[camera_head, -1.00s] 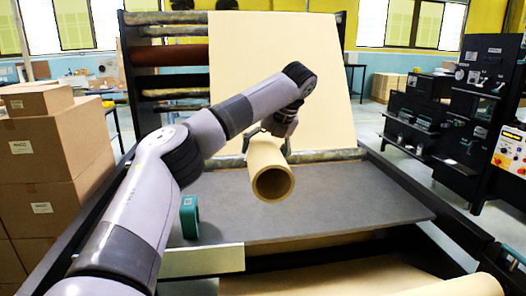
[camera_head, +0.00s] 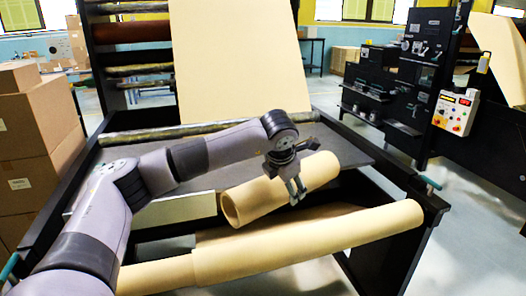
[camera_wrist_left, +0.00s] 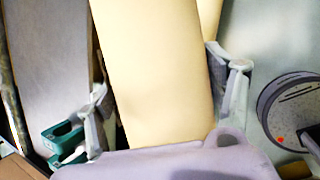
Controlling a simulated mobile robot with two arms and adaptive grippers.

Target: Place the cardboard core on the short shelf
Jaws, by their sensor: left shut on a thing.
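The cardboard core (camera_head: 245,202) is a thick tan tube with an open near-left end. My left gripper (camera_head: 296,192) is shut around its middle and holds it at a slant, its far end up to the right. In the head view the core overlaps the front edge of the grey shelf board (camera_head: 345,151) and hangs above a long kraft roll. In the left wrist view the core (camera_wrist_left: 155,65) fills the middle, between the two fingers. I cannot tell for sure which surface is the short shelf. My right gripper is out of view.
The long kraft roll (camera_head: 330,235) lies low across the frame. A cream panel (camera_head: 190,210) edges the board at left. A green tool (camera_wrist_left: 62,140) shows in the wrist view. Stacked boxes (camera_head: 35,150) stand left, a dark machine (camera_head: 400,85) back right.

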